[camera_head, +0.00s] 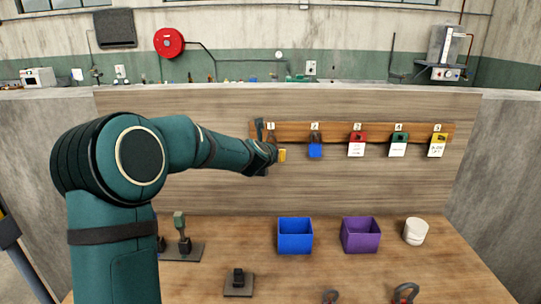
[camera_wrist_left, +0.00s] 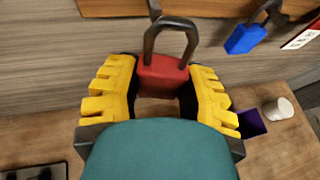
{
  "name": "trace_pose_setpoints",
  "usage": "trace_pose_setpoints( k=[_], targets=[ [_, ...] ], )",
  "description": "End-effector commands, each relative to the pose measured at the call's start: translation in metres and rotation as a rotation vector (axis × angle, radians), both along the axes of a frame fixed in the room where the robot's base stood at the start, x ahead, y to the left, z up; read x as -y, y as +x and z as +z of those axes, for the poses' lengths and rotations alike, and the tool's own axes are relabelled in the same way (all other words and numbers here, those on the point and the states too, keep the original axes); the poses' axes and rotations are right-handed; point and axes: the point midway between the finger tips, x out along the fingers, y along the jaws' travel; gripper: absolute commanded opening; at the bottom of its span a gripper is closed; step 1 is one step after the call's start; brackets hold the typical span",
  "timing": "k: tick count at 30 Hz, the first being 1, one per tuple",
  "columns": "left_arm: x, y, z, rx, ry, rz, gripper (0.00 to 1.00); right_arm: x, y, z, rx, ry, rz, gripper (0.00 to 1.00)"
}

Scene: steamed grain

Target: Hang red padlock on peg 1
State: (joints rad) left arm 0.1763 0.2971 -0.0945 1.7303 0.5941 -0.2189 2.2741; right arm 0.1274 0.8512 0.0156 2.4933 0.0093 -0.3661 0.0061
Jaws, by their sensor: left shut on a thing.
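The red padlock (camera_wrist_left: 162,76) is upright between the yellow fingers of my left gripper (camera_wrist_left: 160,88), its dark shackle (camera_wrist_left: 190,42) pointing up. My left gripper is shut on the padlock body. In the head view my left gripper (camera_head: 278,156) is just below the number 1 label (camera_head: 270,127) at the left end of the wooden peg rail (camera_head: 293,131). There the padlock is hidden by the gripper. In the wrist view a dark peg-like part (camera_wrist_left: 155,7) shows at the top of the shackle. I cannot tell whether the shackle is around it. My right gripper is not in view.
A blue padlock (camera_head: 315,150) hangs at position 2, right of my gripper. Tags (camera_head: 356,149) hang at the positions farther right. Below on the table stand a blue bin (camera_head: 295,236), a purple bin (camera_head: 361,235) and a white cup (camera_head: 415,231). Two shackles show at the front edge.

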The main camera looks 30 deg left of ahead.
Motion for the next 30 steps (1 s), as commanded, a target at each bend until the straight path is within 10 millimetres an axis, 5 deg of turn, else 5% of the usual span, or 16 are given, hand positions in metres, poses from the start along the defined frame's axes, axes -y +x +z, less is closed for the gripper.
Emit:
trace_pose_setpoints(
  k=[30],
  targets=[
    [-0.029,0.046,-0.009,0.000,0.000,0.001,0.02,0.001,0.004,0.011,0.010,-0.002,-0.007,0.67]
  ],
)
